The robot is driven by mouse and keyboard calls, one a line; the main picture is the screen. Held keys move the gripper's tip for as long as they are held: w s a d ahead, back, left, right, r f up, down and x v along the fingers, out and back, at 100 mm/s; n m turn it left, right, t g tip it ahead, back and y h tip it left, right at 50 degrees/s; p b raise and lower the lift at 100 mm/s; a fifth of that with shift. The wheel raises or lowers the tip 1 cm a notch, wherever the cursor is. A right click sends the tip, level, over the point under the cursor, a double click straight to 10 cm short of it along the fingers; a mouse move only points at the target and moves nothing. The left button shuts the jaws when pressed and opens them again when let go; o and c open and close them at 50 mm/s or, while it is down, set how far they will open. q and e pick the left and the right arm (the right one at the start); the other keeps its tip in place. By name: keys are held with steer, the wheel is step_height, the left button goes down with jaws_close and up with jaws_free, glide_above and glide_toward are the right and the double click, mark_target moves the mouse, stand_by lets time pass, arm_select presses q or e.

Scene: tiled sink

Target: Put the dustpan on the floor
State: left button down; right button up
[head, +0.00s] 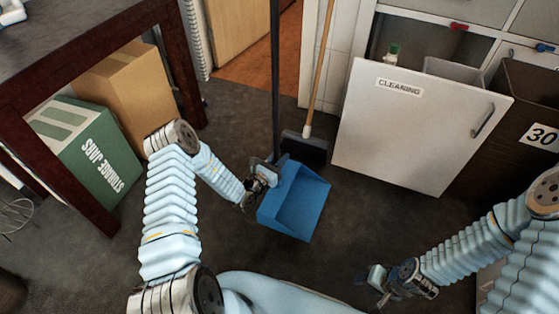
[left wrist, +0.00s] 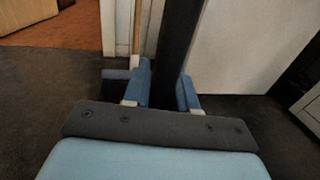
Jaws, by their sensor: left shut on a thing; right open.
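The blue dustpan (head: 295,205) with a long dark handle (head: 275,75) is in the middle of the head view, its pan close to the dark floor (head: 240,265). Whether the pan touches the floor I cannot tell. My left gripper (head: 268,172) is shut on the dustpan at its handle, just above the pan. In the left wrist view the dark handle (left wrist: 178,45) stands between the two blue fingers (left wrist: 162,92). My right gripper (head: 375,285) is open and empty over the floor at the lower right.
A broom (head: 317,80) stands behind the dustpan. A white cabinet door labelled CLEANING (head: 415,125) is at the right, beside a dark bin (head: 525,110). A table (head: 80,50) with a green box (head: 90,155) and a cardboard box (head: 130,90) beneath is at the left. Floor in front is clear.

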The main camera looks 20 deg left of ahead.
arm_select(q)
step_height(320, 180, down, 7)
steer(key=b, duration=0.5)
steer(key=shift+f+b, duration=0.5)
steer(key=shift+b, duration=0.2)
stand_by(0.3)
steer(key=c, duration=0.8)
jaws_free()
steer(key=shift+a, duration=0.1)
steer(key=p+v, duration=0.1)
steer(key=v, duration=1.2)
steer(key=shift+s+p, duration=0.35)
